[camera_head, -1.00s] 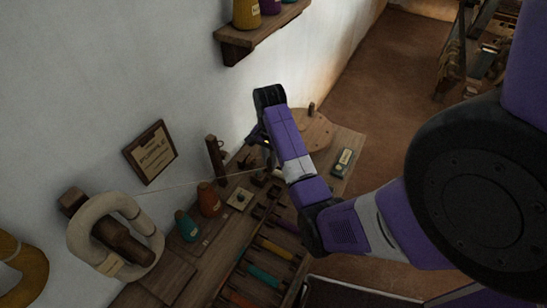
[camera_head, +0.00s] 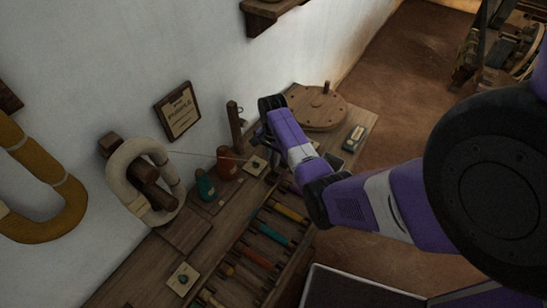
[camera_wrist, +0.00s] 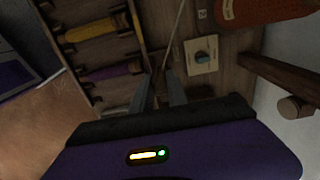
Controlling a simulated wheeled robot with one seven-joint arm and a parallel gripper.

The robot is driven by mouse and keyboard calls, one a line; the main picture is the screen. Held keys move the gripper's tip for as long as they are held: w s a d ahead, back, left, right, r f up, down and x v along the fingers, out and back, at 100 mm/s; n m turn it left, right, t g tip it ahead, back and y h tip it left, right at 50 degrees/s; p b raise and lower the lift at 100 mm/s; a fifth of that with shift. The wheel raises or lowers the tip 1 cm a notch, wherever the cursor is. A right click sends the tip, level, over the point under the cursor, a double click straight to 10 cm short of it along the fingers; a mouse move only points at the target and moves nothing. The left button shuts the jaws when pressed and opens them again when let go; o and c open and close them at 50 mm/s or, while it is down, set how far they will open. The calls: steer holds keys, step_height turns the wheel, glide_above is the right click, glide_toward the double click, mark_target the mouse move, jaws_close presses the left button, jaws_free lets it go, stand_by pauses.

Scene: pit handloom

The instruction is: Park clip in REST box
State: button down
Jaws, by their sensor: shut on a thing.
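My gripper (camera_wrist: 163,92) is shut on a small dark piece (camera_wrist: 165,73), seemingly the clip, at the end of a pale thread (camera_wrist: 174,35). Its exact shape is hidden between the fingers. In the head view the thread (camera_head: 205,154) runs from the cream skein (camera_head: 122,165) on the wall peg towards my gripper (camera_head: 262,148), which is mostly hidden behind my wrist. The gripper is over the bench, near a pale square plate (camera_wrist: 202,55) with a teal round piece. I cannot make out a REST label on any box.
A spool rack (camera_head: 243,246) is on the bench. Teal (camera_head: 205,187) and orange (camera_head: 226,167) bottles stand near an upright wooden post (camera_head: 235,128).

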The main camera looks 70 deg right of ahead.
steer(key=shift+f+b, duration=2.95)
steer(key=shift+f, duration=0.85)
steer(key=c, duration=1.2)
jaws_free()
steer(key=shift+c, duration=0.2)
steer(key=shift+o, duration=0.5)
steer(key=shift+o, duration=1.2)
steer(key=shift+r, duration=0.1)
step_height(320, 180, up, 8)
steer(key=p, duration=0.8)
